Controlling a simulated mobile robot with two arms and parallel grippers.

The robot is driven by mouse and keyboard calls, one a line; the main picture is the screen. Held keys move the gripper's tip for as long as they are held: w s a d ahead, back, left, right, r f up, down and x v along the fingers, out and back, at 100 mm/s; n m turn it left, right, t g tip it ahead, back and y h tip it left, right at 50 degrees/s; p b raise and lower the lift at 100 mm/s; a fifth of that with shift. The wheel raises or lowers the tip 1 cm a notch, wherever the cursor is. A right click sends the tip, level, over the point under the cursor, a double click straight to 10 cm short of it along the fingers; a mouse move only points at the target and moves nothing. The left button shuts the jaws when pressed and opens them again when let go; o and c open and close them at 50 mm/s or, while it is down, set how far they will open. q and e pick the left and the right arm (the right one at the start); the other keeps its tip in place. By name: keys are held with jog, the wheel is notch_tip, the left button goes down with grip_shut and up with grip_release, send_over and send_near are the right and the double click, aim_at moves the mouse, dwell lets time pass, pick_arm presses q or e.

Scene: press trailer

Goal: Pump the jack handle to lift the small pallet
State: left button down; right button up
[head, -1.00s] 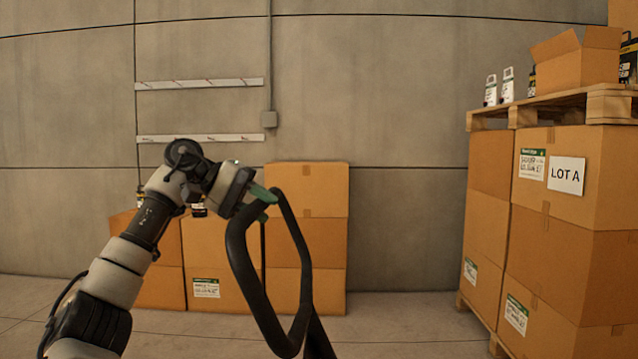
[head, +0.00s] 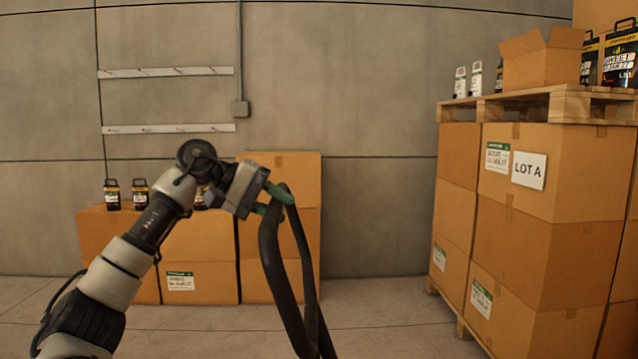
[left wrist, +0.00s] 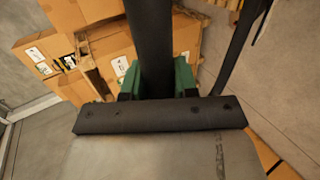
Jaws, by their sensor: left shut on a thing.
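The jack handle (head: 274,262) is a black loop that rises from the bottom of the head view, right of centre of my left arm. My left gripper (head: 277,201) has green fingers shut on the top of the loop. In the left wrist view the handle (left wrist: 150,45) is a dark bar running up between the green fingers (left wrist: 155,78). The jack's body and the small pallet it lifts cannot be made out. My right gripper is not in view.
A tall box stack (head: 545,260) marked LOT A stands on the right, with a wooden pallet (head: 545,103) on top bearing an open carton and jugs. Lower cartons (head: 280,240) stand by the back wall. Bare floor (head: 385,325) lies between them.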

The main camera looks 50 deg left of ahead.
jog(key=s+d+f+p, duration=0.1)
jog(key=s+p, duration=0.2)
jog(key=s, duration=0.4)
pick_arm(q)
jog(key=w+d+r+p, duration=0.2)
jog(key=w+d+p, duration=0.6)
jog(key=w, duration=0.2)
jog(key=w+d+r+p, duration=0.2)
jog(key=w+d+p, duration=0.7)
jog(key=w, duration=0.1)
jog(key=shift+w+d+p, duration=0.2)
jog(key=shift+w+p, duration=0.1)
jog(key=shift+w, duration=0.05)
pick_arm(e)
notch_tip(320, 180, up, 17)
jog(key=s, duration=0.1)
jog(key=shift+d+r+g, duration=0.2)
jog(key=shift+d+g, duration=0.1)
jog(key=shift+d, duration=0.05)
pick_arm(q)
jog(key=c, duration=0.6)
grip_release()
jog(key=shift+s+a, duration=0.1)
jog(key=b+v, duration=0.1)
jog(key=v, duration=0.8)
jog(key=shift+b, duration=0.4)
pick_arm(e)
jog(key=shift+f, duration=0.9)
